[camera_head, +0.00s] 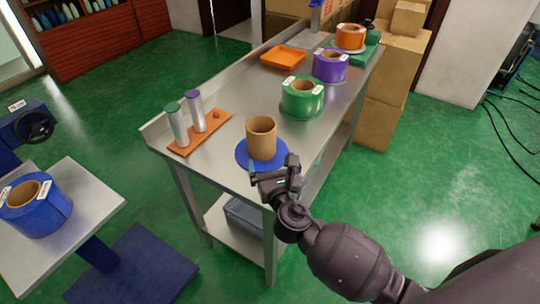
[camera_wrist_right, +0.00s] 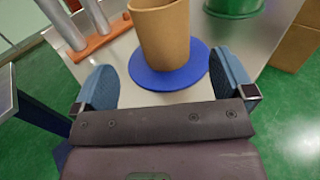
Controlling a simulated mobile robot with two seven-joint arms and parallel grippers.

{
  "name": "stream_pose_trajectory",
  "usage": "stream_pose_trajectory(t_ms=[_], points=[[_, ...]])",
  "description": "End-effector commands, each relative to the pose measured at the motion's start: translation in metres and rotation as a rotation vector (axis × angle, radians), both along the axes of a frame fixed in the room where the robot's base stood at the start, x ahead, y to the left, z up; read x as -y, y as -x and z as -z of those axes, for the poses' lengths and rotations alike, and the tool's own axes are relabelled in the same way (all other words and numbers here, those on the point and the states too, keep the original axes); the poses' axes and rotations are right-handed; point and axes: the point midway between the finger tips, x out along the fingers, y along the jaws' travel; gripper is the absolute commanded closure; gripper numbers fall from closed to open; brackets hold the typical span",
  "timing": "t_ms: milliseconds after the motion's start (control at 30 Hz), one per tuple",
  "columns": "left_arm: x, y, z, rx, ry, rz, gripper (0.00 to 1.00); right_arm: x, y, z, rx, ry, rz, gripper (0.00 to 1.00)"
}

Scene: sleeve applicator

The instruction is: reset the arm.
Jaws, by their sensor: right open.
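My right arm comes in from the lower right in the head view. Its gripper (camera_head: 272,170) is at the near edge of the metal table, just in front of a brown cardboard core (camera_head: 261,140) standing upright on a round blue base (camera_head: 243,154). In the right wrist view my right gripper (camera_wrist_right: 162,88) has its two blue fingers wide apart, with nothing held between them. The core (camera_wrist_right: 163,35) and blue base (camera_wrist_right: 150,78) show beyond the fingertips. My left gripper is not in view.
The metal table (camera_head: 232,108) also carries green (camera_head: 302,98), purple (camera_head: 330,66) and orange (camera_head: 350,38) rolls, an orange tray (camera_head: 284,57), and an orange rack (camera_head: 200,134) with two cylinders. A blue roll (camera_head: 36,212) sits on a left-hand stand. Cardboard boxes (camera_head: 375,122) stand behind.

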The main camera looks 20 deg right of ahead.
Motion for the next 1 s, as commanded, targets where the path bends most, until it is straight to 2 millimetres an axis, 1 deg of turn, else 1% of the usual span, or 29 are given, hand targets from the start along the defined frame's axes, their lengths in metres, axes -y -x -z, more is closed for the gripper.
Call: stream_pose_trajectory(t_ms=[500,567,633,667,767,867,900,967,1000], points=[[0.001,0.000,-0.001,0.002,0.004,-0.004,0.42,0.000,0.001,0.000,0.000,-0.002,0.001,0.00],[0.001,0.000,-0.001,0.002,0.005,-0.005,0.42,0.001,0.003,0.001,-0.004,-0.021,0.007,0.00],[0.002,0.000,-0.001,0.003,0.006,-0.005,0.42,0.007,0.009,0.004,-0.019,-0.085,0.032,0.00],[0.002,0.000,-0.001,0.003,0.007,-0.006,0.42,0.011,0.013,0.007,-0.029,-0.133,0.049,0.00],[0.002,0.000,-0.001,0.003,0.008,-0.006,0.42,0.029,0.033,0.018,-0.070,-0.367,0.145,0.00],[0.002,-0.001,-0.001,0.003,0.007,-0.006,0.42,0.051,0.064,0.035,-0.113,-0.677,0.291,0.00],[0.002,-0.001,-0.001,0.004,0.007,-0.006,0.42,0.059,0.078,0.042,-0.127,-0.804,0.359,0.00],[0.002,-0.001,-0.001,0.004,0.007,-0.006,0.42,0.070,0.099,0.051,-0.139,-0.985,0.463,0.00],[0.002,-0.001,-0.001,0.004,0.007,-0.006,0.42,0.076,0.114,0.057,-0.144,-1.102,0.537,0.00]])
